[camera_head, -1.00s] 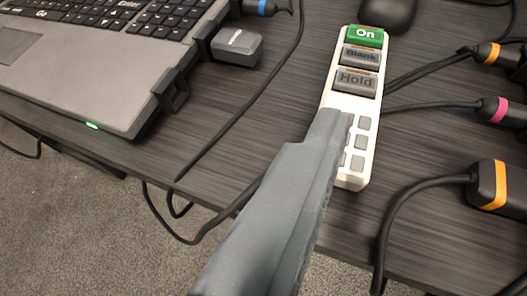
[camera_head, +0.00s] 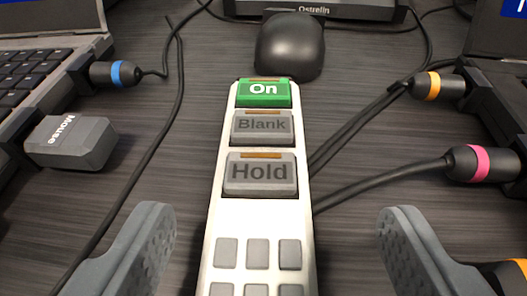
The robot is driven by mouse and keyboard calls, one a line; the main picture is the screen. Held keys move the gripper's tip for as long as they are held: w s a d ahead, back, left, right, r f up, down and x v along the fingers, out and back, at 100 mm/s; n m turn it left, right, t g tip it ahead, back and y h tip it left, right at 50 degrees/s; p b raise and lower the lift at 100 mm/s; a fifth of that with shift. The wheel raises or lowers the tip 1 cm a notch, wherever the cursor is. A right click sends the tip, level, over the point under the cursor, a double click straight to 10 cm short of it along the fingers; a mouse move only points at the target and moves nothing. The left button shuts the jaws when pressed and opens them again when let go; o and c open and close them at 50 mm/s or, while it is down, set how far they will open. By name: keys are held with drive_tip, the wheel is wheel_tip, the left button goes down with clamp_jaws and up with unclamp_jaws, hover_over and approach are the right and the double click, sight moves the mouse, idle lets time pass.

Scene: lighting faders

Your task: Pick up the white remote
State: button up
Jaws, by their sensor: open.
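The white remote (camera_head: 224,186) lies flat on the dark wood-grain table in the middle of the view, its long side running away from me. It has a green On button at its far end, grey Blank and Hold buttons below that, and small grey keys nearer me. Its near end is cut off by the bottom edge of the picture. My gripper (camera_head: 272,232) is open, with one grey finger on each side of the remote. Both fingers are apart from it, and nothing is between them but the remote's lower part.
A black computer mouse (camera_head: 290,48) sits just beyond the remote. A grey block marked Mouse (camera_head: 70,142) and a blue-banded plug (camera_head: 115,74) are at left by a laptop. Orange-banded (camera_head: 440,86) and pink-banded (camera_head: 480,163) plugs with black cables lie at right, one cable reaching the remote's side.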

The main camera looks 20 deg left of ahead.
sight(263, 172)
drive_tip(key=x, duration=0.1)
drive_tip(key=b+x, duration=0.1)
drive_tip(key=x, duration=0.2)
drive_tip(key=shift+w+a, duration=0.25)
drive_tip(key=shift+a, duration=0.15)
drive_tip(key=c, duration=1.1)
drive_tip(key=shift+r, duration=0.1)
